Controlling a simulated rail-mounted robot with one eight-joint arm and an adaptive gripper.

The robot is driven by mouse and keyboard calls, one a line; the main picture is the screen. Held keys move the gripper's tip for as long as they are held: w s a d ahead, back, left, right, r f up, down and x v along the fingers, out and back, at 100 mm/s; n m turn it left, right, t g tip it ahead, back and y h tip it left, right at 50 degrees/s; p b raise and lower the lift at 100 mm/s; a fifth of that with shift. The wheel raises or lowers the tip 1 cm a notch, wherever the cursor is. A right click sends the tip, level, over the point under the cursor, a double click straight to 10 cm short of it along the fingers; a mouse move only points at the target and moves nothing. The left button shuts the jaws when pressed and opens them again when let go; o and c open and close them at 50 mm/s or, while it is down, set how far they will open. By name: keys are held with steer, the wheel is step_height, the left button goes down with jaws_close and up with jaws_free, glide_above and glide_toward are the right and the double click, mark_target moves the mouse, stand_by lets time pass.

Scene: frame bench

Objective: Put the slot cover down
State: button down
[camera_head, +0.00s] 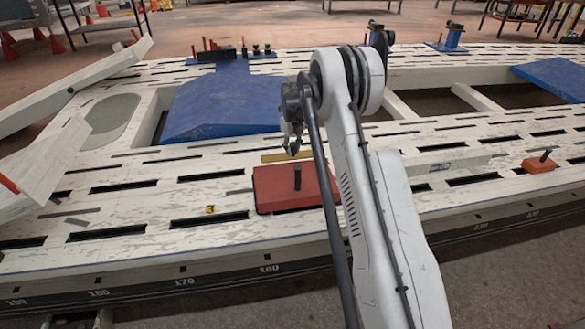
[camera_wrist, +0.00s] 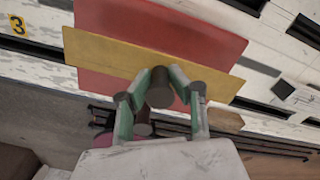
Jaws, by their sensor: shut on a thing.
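The slot cover appears to be a flat yellow strip (camera_head: 282,156) with a dark round knob (camera_wrist: 158,96), seen close up in the wrist view (camera_wrist: 105,55). My gripper (camera_head: 292,149) is shut on the knob, with a finger on each side of it. The strip hangs over a red plate (camera_head: 275,193), overlapping it in the wrist view (camera_wrist: 175,22). The plate lies on the white slotted bench and has a dark upright peg (camera_head: 297,178). The gap between strip and bench is hard to judge. The strip's underside is hidden.
The white bench (camera_head: 120,215) has several rows of dark open slots. Blue panels (camera_head: 225,103) lie at the back left and right. A yellow "3" marker (camera_head: 210,209) is left of the red plate.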

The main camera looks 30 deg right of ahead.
steer(key=shift+f+b, duration=0.95)
steer(key=shift+f, duration=2.45)
steer(key=shift+f, duration=0.15)
steer(key=c, duration=1.6)
jaws_free()
